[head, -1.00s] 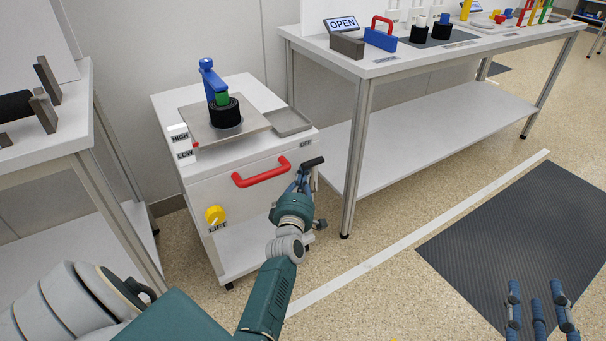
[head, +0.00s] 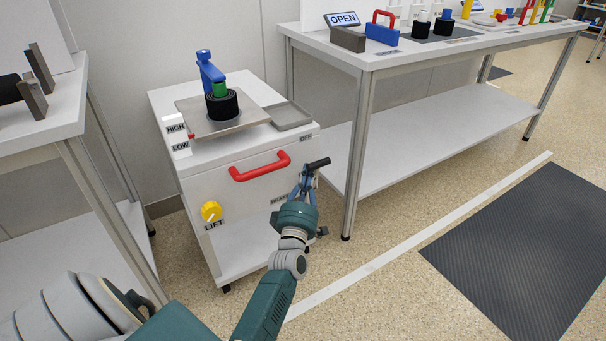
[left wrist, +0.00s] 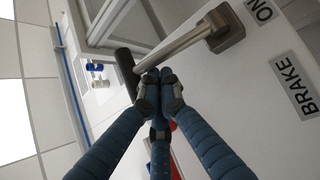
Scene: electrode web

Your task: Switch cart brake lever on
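The brake lever shows in the left wrist view as a metal shaft (left wrist: 185,42) with a dark grip, running from a pivot block on the cart's white front face. ON and BRAKE labels are beside the pivot. In the head view its black grip (head: 318,163) sticks out at the cart's right front, below the OFF label (head: 305,138). My left gripper (left wrist: 160,78) has its fingertips together, right beside the shaft near the grip; I cannot tell whether they touch it. It also shows in the head view (head: 306,178). My right gripper is out of view.
The white cart (head: 215,260) has a red handle (head: 260,166), a yellow LIFT knob (head: 211,211) and a black roll (head: 222,106) on top. A table (head: 440,110) stands close on the right, another on the left. Floor in front is open.

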